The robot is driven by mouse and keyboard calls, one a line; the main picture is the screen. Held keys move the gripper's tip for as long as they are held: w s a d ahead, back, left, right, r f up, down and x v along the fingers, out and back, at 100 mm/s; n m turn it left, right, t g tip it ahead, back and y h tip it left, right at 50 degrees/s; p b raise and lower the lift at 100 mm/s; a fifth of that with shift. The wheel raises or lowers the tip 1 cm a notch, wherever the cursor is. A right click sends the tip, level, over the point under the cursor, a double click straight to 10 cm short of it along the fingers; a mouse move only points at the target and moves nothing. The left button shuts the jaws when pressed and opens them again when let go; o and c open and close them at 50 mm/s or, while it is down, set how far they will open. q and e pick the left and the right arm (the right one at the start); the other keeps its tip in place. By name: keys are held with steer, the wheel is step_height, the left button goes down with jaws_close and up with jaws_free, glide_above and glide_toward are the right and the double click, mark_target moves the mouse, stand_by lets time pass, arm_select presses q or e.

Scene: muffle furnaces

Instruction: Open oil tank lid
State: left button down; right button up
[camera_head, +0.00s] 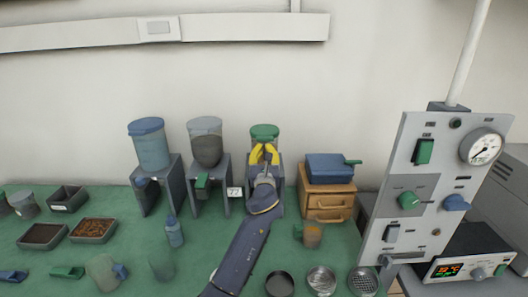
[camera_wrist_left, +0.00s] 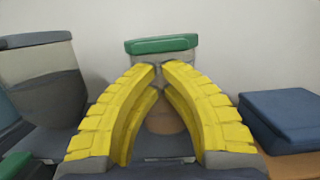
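A clear tank with a green lid (camera_head: 264,130) stands on a grey stand at the back of the bench. The lid is closed; it also shows in the left wrist view (camera_wrist_left: 160,45), straight ahead. My left gripper (camera_head: 264,147), with yellow fingers, is in front of this tank, just below the lid. In the left wrist view the fingertips (camera_wrist_left: 159,68) almost meet, with only a thin gap and nothing seen between them. The fingers hide much of the tank body. Contact with the tank cannot be told. My right gripper is not in view.
A blue-lidded tank (camera_head: 151,146) and a grey tank (camera_head: 205,143) stand to the left. A blue box (camera_head: 328,168) on wooden drawers is close on the right. A grey control panel (camera_head: 432,190) stands farther right. Trays, a bottle and dishes lie on the green bench.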

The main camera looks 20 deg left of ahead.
arm_select(q)
steer(key=shift+r, duration=0.15)
steer(key=shift+s+r, duration=0.1)
steer(key=shift+r, duration=0.1)
